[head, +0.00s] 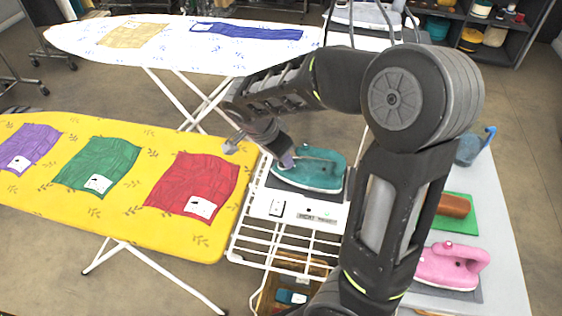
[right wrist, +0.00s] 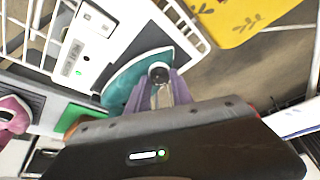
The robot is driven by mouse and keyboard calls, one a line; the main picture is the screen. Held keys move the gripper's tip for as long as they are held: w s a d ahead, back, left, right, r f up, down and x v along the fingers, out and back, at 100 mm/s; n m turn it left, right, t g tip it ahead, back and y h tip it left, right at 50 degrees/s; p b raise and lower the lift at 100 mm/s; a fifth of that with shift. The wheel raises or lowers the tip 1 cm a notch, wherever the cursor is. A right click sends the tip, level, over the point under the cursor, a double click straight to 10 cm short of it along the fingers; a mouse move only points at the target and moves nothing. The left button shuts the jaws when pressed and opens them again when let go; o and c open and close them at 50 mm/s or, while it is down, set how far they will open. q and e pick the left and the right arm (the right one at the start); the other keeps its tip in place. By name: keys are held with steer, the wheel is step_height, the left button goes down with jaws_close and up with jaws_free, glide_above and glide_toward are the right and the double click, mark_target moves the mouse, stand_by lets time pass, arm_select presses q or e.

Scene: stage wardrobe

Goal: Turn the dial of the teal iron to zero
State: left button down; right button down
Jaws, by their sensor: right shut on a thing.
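The teal iron (head: 310,170) lies on a dark pad on the white iron rest at the end of the yellow ironing board. It also shows in the right wrist view (right wrist: 125,82), partly hidden behind my gripper. My right gripper (head: 287,160) reaches down to the iron's left end. In the right wrist view its purple fingers (right wrist: 160,95) are shut on the iron's dial, a small round dark knob (right wrist: 159,72) with a pale part below it. The dial's markings cannot be read. My left gripper is not in view.
The yellow ironing board (head: 120,215) holds purple, green and red cloths. A white ironing board (head: 170,55) stands behind. On the right, a grey table (head: 500,235) holds a pink iron (head: 450,266), a brown block (head: 453,205) on a green mat, and a blue jug (head: 468,151).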

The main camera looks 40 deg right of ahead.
steer(key=shift+s+n+t+b, duration=0.1)
steer(key=shift+n+t+b, duration=0.3)
steer(key=shift+n+b, duration=0.45)
steer(key=shift+n, duration=0.25)
steer(key=c, duration=1.1)
jaws_free()
steer(key=shift+r, duration=0.1)
steer(key=shift+v, duration=3.8)
steer(key=shift+d, duration=0.1)
